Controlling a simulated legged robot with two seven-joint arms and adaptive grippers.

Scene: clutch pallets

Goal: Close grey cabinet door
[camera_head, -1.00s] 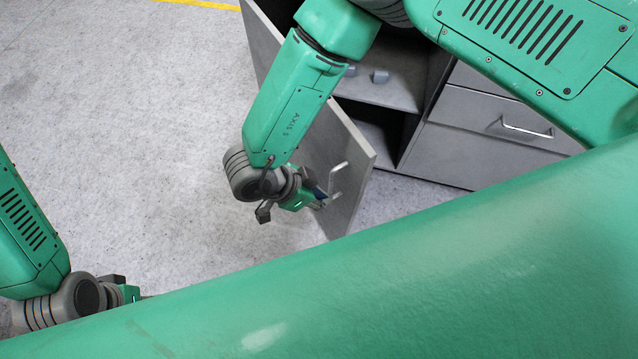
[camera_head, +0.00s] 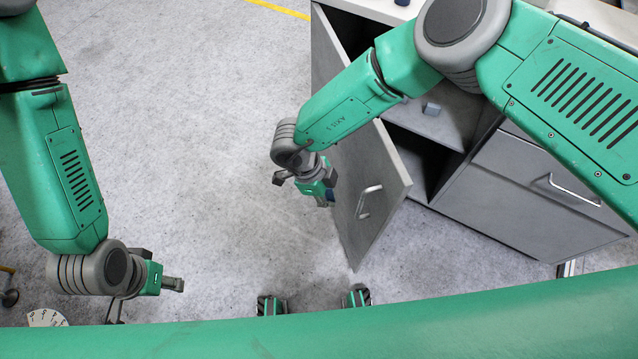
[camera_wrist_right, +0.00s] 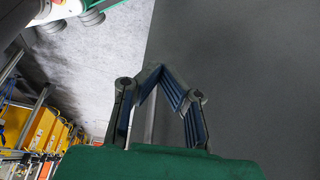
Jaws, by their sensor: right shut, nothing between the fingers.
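The grey cabinet door (camera_head: 362,160) stands open, swung out from the grey cabinet (camera_head: 480,190). Its bar handle (camera_head: 369,201) is on the outer face, near the free edge. My right gripper (camera_head: 327,198) is on the outer side of the door, just left of the handle and clear of it. In the right wrist view the fingers (camera_wrist_right: 156,72) meet at their tips with nothing held, and a plain grey panel, seemingly the door (camera_wrist_right: 250,70), fills the right side. My left gripper (camera_head: 173,284) hangs over the floor at the left; its finger opening cannot be made out.
The cabinet's open compartment (camera_head: 425,135) holds a small grey block (camera_head: 431,108). A closed drawer (camera_head: 545,185) with a bar handle is at the right. The floor (camera_head: 220,150) left of the door is clear. A wheeled item (camera_head: 8,290) stands at the far left edge.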

